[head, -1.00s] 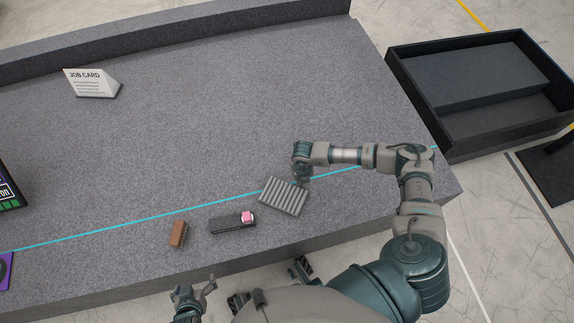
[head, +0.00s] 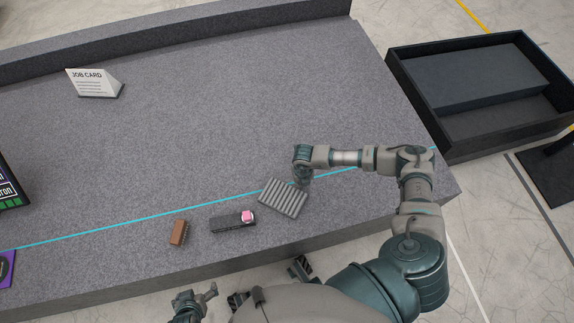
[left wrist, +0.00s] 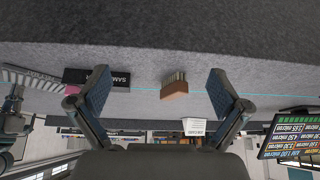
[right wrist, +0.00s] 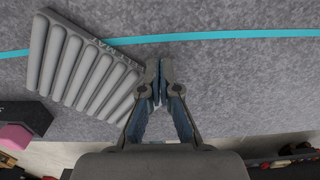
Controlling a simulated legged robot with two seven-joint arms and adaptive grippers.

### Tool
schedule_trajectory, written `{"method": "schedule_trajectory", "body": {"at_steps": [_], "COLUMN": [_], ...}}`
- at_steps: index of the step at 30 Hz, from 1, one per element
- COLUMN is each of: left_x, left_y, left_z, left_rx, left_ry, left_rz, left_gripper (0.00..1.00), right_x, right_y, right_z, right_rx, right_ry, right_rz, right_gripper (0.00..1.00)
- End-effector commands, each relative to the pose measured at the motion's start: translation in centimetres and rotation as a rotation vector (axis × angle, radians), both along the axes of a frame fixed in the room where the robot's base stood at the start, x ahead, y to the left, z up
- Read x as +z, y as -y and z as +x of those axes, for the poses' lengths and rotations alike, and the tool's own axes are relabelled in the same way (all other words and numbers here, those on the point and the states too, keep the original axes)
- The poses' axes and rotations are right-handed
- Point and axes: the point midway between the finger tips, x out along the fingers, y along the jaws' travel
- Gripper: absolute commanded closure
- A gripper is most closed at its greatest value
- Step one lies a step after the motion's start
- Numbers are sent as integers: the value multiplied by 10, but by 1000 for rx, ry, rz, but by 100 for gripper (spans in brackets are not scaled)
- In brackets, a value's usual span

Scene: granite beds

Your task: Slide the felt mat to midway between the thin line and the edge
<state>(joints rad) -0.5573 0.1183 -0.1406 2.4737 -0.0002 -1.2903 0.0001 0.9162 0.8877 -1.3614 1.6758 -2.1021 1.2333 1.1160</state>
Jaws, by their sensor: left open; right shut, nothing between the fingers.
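The felt mat, a grey ribbed pad (head: 283,197) with partly readable lettering, lies on the granite near its front edge. Its far corner overlaps the thin cyan line (head: 130,223); it also shows in the right wrist view (right wrist: 85,65) and at the left of the left wrist view (left wrist: 32,78). My right gripper (head: 301,182) is shut and empty, pointing down at the mat's right side; in the right wrist view its fingertips (right wrist: 160,80) are close beside the mat, contact unclear. My left gripper (head: 200,292) is open and empty, in front of the bed's edge.
A purple item (head: 6,266), a screen (head: 10,188) and a job card (head: 93,83) are further left. The granite beyond the line is mostly clear. A black tray (head: 480,90) stands right.

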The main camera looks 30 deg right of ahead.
Motion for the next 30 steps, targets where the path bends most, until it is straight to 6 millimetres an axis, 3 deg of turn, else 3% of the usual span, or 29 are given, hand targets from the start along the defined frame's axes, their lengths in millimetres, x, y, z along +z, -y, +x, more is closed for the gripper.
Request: {"method": "schedule_trajectory", "body": {"at_steps": [30], "left_x": [-3], "left_y": [-9], "left_z": [-27], "left_rx": [9], "left_ry": [-131], "left_rz": [30], "left_gripper": [0], "right_x": [0], "right_y": [-3], "right_z": [-11], "right_rx": [-1], "right_ry": [-1], "right_rz": [1], "right_gripper": [100]}}
